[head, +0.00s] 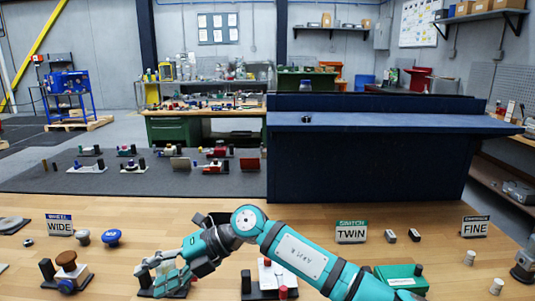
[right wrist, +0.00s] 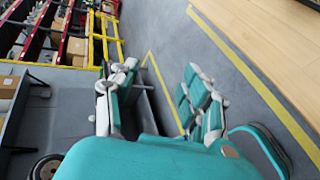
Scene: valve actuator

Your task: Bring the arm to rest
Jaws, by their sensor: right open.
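My right arm, teal and grey (head: 300,255), reaches in from the lower right over the wooden table. Its gripper (head: 157,274) points left above the front of the table, near a dark-based fixture that it partly covers. In the right wrist view the gripper (right wrist: 155,105) has its two finger sets spread apart, with nothing between them but grey floor and yellow lines. My left gripper is not in view.
The wooden table (head: 215,206) carries a WIDE sign (head: 60,225), a TWIN sign (head: 351,231), a FINE sign (head: 475,226), knobs and small fixtures. A white block with a red part (head: 272,277) stands below the forearm. A dark blue bench (head: 365,165) stands behind.

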